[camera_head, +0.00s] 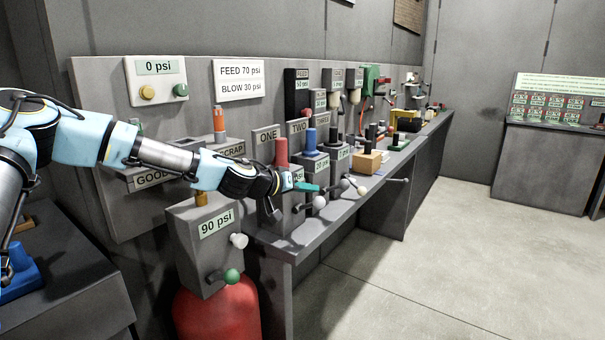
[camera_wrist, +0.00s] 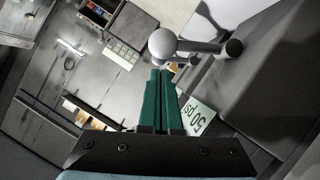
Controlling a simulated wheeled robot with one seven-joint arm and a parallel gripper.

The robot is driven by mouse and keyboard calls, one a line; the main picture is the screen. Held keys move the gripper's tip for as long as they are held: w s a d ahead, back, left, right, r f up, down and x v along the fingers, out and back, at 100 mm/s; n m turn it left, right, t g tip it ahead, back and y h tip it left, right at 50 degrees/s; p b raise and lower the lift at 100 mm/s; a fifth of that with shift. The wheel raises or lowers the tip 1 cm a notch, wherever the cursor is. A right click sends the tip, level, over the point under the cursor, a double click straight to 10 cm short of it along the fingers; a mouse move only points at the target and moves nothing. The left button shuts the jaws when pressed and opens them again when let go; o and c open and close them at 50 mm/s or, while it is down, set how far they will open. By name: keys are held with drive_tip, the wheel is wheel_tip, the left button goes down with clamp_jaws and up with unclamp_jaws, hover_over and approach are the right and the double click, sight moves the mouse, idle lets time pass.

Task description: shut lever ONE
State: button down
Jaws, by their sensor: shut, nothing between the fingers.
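The station under the sign ONE (camera_head: 267,137) is a grey block topped by a red part (camera_head: 281,152). A lever ball (camera_head: 319,202), light grey, stands out at the front, just below my gripper (camera_head: 316,188); I take it as lever ONE. In the wrist view, a pale ball (camera_wrist: 162,42) on a rod with a dark end (camera_wrist: 233,47) lies just beyond my fingertips (camera_wrist: 160,74). The green fingers are together with nothing between them. I cannot tell whether they touch the ball. My gripper hides part of the station.
Station TWO (camera_head: 312,164) with a blue top stands just behind, with more ball-ended levers (camera_head: 361,190) along the bench. A 90 psi box (camera_head: 216,224) on a red tank (camera_head: 215,310) stands in front at the left. The floor (camera_head: 430,260) to the right is clear.

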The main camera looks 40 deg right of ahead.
drive_tip(key=shift+s+f, duration=0.2)
drive_tip(key=shift+f, duration=0.1)
drive_tip(key=shift+s, duration=0.1)
drive_tip(key=shift+s+f+m+b, duration=0.15)
drive_tip(key=shift+m+b, duration=0.15)
drive_tip(key=shift+b, duration=0.15)
